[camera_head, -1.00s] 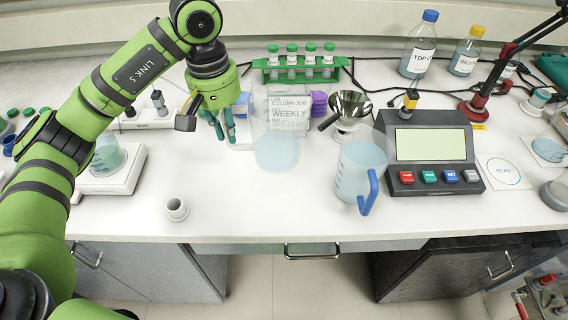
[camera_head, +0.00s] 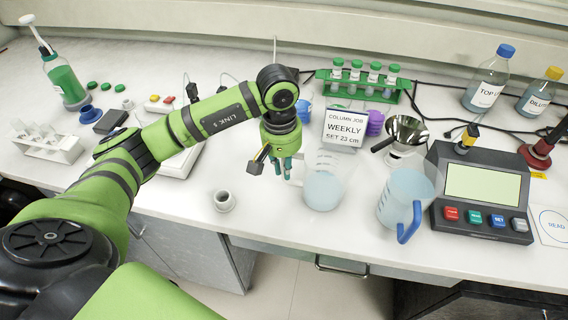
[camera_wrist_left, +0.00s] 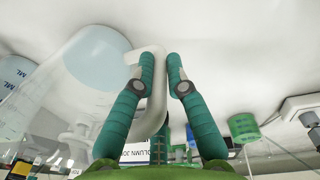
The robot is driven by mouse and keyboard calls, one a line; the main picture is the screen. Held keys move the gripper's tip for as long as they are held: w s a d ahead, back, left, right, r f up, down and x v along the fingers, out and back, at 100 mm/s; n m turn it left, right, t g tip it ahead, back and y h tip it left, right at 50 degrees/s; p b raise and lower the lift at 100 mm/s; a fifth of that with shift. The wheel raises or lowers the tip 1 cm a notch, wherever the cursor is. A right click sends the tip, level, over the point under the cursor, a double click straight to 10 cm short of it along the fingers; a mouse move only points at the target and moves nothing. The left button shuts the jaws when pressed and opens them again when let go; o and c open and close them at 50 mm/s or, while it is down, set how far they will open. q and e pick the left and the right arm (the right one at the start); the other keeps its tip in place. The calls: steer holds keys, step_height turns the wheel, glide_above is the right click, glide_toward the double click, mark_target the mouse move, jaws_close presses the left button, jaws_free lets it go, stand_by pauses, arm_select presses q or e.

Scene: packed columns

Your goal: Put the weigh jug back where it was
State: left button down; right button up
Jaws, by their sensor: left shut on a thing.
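My left gripper (camera_head: 284,170) is shut on the white handle (camera_wrist_left: 155,100) of a clear jug (camera_head: 323,188) with pale blue contents. I take this to be the weigh jug; no label on it is readable. It is upright near the middle of the bench, in front of the sign; whether its base touches the bench I cannot tell. In the left wrist view the jug (camera_wrist_left: 75,85) fills the left side, and both fingers close about its handle. My right gripper is not in view.
A blue-handled jug (camera_head: 405,195) stands to the right, beside the balance with coloured buttons (camera_head: 482,190). The sign (camera_head: 344,128), green tube rack (camera_head: 365,85) and funnel (camera_head: 406,131) stand behind. My arm partly covers a white plate device (camera_head: 180,162).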

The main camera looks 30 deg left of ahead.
arm_select(q)
steer(key=shift+f, duration=0.15)
steer(key=c, duration=1.3)
jaws_free()
steer(key=shift+o, duration=0.2)
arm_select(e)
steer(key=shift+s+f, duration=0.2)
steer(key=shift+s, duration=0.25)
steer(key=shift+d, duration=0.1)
arm_select(q)
steer(key=shift+r, duration=0.25)
steer(key=shift+w+r, duration=0.1)
steer(key=shift+r, duration=0.2)
steer(key=r+b, duration=0.1)
steer(key=r, duration=0.4)
steer(key=r+b, duration=0.2)
steer(key=r, duration=0.3)
steer(key=shift+a, duration=0.2)
steer(key=shift+s+r, duration=0.25)
steer(key=shift+r, duration=0.4)
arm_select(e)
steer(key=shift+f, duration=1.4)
